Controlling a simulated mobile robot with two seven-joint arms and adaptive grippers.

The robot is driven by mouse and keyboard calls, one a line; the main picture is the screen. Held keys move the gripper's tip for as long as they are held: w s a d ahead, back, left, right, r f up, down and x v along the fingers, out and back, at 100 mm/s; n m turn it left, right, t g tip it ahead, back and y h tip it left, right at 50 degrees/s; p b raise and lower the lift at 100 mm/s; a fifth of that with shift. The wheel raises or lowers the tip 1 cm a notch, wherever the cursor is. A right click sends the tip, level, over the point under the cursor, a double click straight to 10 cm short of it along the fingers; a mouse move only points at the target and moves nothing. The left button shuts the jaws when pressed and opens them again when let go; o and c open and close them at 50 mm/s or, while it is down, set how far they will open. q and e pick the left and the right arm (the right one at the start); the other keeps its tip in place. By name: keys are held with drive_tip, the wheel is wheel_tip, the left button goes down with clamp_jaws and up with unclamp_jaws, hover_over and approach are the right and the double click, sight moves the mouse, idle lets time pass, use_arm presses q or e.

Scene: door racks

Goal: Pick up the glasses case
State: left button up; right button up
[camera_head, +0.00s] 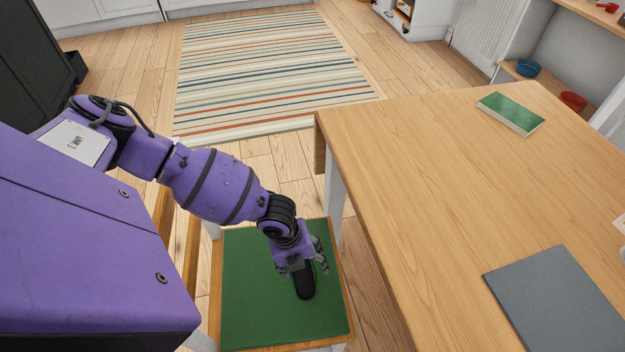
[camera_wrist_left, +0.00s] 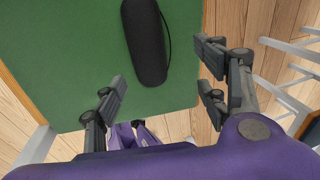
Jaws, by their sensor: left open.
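The glasses case (camera_head: 304,284) is black and elongated with rounded ends. It lies on the green seat of a chair (camera_head: 248,290). In the left wrist view the case (camera_wrist_left: 146,40) runs from the top edge down toward the space between the fingers, and a thin dark cord or edge shows along its right side. My left gripper (camera_head: 302,268) is open and empty, above the chair seat at the case's far end, partly covering it. In the left wrist view its fingers (camera_wrist_left: 163,88) are spread wide on either side. I cannot tell the height gap. My right gripper is not in view.
A wooden table (camera_head: 440,170) stands right of the chair, its edge close to my left arm. A green book (camera_head: 510,113) and a grey mat (camera_head: 556,300) lie on it. A striped rug (camera_head: 270,75) covers the floor behind. Shelves with a blue bowl (camera_head: 528,68) are at the far right.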

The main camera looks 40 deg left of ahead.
sight(303, 274)
use_arm(q)
drive_tip(key=a, duration=0.2)
drive_tip(key=w+a, duration=0.1)
drive_tip(key=shift+w+f+m+y+b, duration=0.1)
drive_tip(key=shift+f+m+y+b, duration=0.2)
drive_tip(key=shift+f+y, duration=0.1)
drive_tip(key=f, duration=0.4)
drive_tip(key=f+b, duration=0.1)
drive_tip(key=f, duration=0.2)
drive_tip(key=shift+w+d, duration=0.3)
drive_tip(key=c, duration=1.3)
